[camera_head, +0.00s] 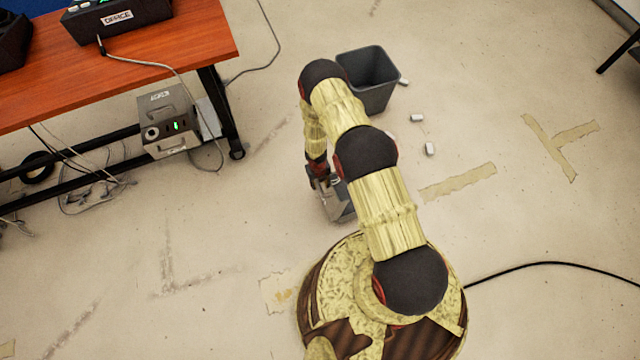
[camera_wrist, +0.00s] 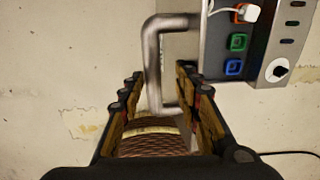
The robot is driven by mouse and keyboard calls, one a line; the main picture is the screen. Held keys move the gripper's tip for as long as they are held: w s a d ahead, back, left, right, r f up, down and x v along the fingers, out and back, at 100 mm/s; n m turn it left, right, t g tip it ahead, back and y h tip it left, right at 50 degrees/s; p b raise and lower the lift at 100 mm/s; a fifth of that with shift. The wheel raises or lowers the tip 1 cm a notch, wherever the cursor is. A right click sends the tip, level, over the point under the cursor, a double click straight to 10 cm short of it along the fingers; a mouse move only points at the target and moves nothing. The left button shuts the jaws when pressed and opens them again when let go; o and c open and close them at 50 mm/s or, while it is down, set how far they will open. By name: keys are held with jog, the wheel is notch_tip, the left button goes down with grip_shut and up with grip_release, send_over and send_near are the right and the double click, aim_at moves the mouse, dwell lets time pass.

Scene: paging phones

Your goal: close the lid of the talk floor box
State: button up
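A grey floor box (camera_head: 339,203) sits on the floor by my base in the head view, largely hidden by my arm. In the wrist view, its panel (camera_wrist: 222,62) at top right has orange, green and blue sockets, with a white plug in the orange one. A grey U-shaped metal bar (camera_wrist: 152,62) stands out from the panel's left side. No separate lid panel can be made out, and no "talk" label is readable. My gripper (camera_wrist: 162,92) is open, its fingers wide apart on either side of the bar's lower part. Contact with the bar cannot be told.
A dark bin (camera_head: 371,82) stands beyond my arm, with small white pieces (camera_head: 429,149) nearby. A wooden desk (camera_head: 190,38) at upper left carries an "OFFICE" unit (camera_head: 118,18). A grey box (camera_head: 168,122) and loose cables lie below. A black cable (camera_head: 540,264) crosses the right floor.

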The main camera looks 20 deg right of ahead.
notch_tip(320, 180, up, 9)
jog(key=p, duration=0.7)
jog(key=shift+a, duration=0.15)
dwell(0.3)
dwell(0.8)
